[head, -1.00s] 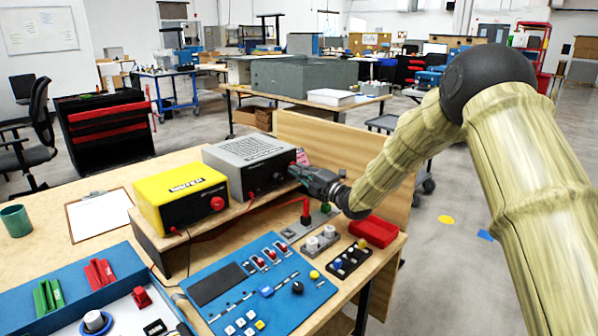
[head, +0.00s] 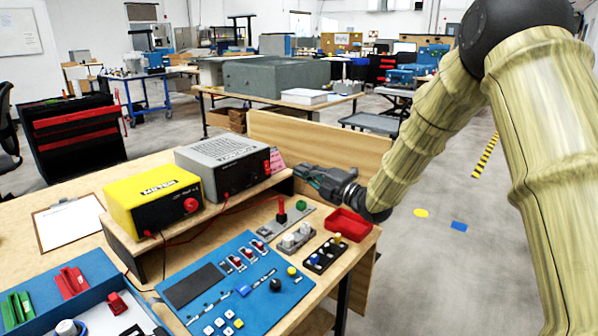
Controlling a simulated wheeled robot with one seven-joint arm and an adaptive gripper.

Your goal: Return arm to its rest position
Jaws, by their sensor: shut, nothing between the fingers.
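My gripper (head: 306,176) is shut and empty. It is above the back right part of the workbench (head: 352,262), just right of the grey analyser box (head: 222,163) and pointing left. My arm (head: 425,130) comes in from the right side of the head view, with its elbow at the top right. The yellow meter box (head: 152,201) stands left of the grey box on a raised wooden shelf. The blue control panel (head: 232,285) lies on the bench in front.
A red tray (head: 347,225) lies below my wrist. A grey block with a red post (head: 281,208) stands near the gripper. A wooden back panel (head: 330,150) rises behind it. A clipboard (head: 68,222) and a blue parts box (head: 90,290) are at left. Open floor lies right of the bench.

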